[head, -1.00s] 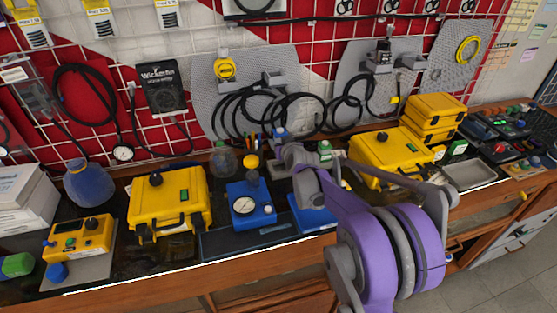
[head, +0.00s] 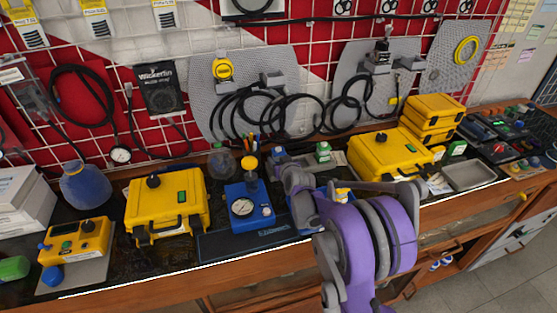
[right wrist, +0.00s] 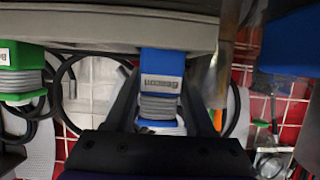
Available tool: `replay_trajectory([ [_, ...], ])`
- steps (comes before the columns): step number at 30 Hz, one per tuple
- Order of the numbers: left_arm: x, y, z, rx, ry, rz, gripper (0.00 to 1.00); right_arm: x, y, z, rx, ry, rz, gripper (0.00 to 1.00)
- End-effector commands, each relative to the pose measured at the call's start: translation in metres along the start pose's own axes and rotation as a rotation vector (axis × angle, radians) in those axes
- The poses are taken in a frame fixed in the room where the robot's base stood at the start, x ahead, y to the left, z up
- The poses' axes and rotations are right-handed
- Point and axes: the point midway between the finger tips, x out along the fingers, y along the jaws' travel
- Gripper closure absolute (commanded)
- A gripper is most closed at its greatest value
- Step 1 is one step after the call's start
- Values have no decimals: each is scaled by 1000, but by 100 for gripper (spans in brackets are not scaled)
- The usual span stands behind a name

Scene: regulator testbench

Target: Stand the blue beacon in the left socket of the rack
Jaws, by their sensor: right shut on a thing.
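The blue beacon (right wrist: 162,68) is in the right wrist view, with a label and grey ribs. It stands between the dark fingers of my right gripper (right wrist: 163,98), which is shut on it. A green beacon (right wrist: 22,78) of the same shape is at the left of that view. Both meet the edge of a grey block, seemingly the rack (right wrist: 90,30). In the head view the blue beacon (head: 279,154) shows just above my right gripper (head: 284,166), left of the green beacon (head: 323,152). My arm hides most of the rack, and I cannot tell how deep the blue beacon sits. My left gripper is out of view.
A blue gauge box (head: 243,207) stands left of my right gripper. A yellow case (head: 384,153) is to the right, another yellow case (head: 165,203) further left. A clear flask (head: 222,164) stands behind. A metal tray (head: 470,176) lies at the right.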

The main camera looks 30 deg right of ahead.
Motion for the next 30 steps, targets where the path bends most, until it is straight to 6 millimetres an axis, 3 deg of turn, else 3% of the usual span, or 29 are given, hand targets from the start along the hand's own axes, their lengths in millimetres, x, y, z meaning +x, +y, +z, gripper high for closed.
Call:
replay_trajectory([
  [9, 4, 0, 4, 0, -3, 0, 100, 3, 0, 6, 0, 1, 0, 100],
  [10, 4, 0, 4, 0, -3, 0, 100, 3, 0, 6, 0, 0, 0, 40],
  [14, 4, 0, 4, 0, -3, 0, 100, 3, 0, 6, 0, 0, 0, 17],
  [26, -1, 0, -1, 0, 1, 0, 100, 0, 0, -2, 0, 1, 0, 15],
  [28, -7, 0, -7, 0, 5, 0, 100, -5, 0, -11, 0, 2, 0, 15],
  [30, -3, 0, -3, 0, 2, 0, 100, -17, 0, -6, 1, 0, 0, 15],
])
